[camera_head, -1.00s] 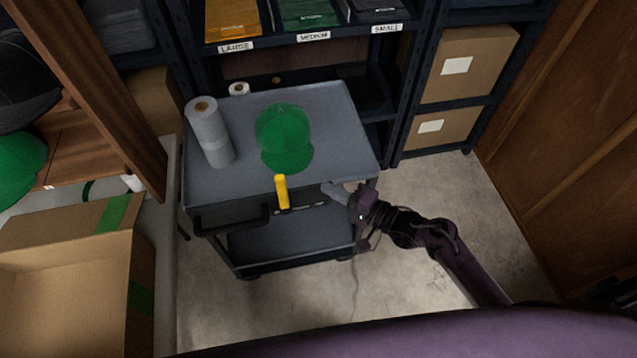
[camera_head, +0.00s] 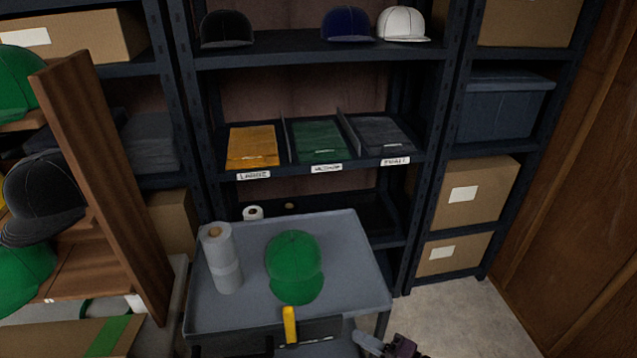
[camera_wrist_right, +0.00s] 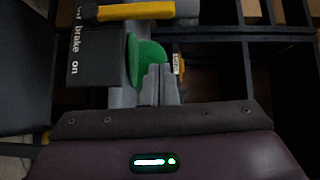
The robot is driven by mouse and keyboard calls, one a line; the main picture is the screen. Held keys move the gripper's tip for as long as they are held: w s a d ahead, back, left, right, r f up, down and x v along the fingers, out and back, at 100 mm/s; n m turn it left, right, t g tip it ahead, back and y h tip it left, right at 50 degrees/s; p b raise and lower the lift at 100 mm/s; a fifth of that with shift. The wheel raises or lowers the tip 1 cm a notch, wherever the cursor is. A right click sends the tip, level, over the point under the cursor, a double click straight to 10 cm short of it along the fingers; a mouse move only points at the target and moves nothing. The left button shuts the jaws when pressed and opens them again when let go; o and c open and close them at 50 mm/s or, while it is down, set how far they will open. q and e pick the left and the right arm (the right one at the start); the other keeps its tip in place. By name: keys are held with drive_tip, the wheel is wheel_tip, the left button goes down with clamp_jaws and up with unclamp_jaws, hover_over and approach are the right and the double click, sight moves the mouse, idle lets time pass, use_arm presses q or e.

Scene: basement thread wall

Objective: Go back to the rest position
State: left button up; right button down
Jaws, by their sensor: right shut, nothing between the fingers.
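My right gripper (camera_head: 368,343) is at the bottom of the head view, just in front of the grey cart's (camera_head: 350,262) near right corner. It is shut and empty, apart from the cart. In the right wrist view my right gripper (camera_wrist_right: 157,85) points towards the cart, with part of a green cap (camera_wrist_right: 150,53) behind the fingers. In the head view the green cap (camera_head: 293,265) lies on the cart top. My left gripper is not in view.
A roll (camera_head: 221,258) stands on the cart top, left of the cap. A yellow handle (camera_head: 290,325) sticks up at the cart's front edge. Shelves with bins and caps stand behind. A wooden rack (camera_head: 110,200) with caps is at left. Bare floor (camera_head: 455,315) shows at right.

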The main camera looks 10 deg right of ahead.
drive_tip(key=s+d+f+n+g+h, duration=0.1)
drive_tip(key=s+d+f+h, duration=0.15)
drive_tip(key=f, duration=0.65)
drive_tip(key=s+d+f+n+g+h, duration=0.1)
drive_tip(key=s+f+h, duration=0.2)
drive_tip(key=f, duration=0.5)
drive_tip(key=s+d+f+n+g+h, duration=0.1)
drive_tip(key=s+d+f+h, duration=0.15)
drive_tip(key=f, duration=0.65)
drive_tip(key=s+f+n+g+h, duration=0.1)
drive_tip(key=s+f+n+g, duration=0.1)
drive_tip(key=s+f, duration=0.3)
drive_tip(key=s+d+f+n+g+h, duration=0.1)
drive_tip(key=s+f, duration=0.4)
drive_tip(key=s, duration=0.7)
drive_tip(key=s+f+n+g+h, duration=0.2)
drive_tip(key=s+f+n+g, duration=0.2)
drive_tip(key=s, duration=0.5)
drive_tip(key=shift+s+d+f+n+g+h, duration=0.2)
drive_tip(key=shift+s+f+n+g+h, duration=0.1)
drive_tip(key=shift+f+g+h, duration=0.15)
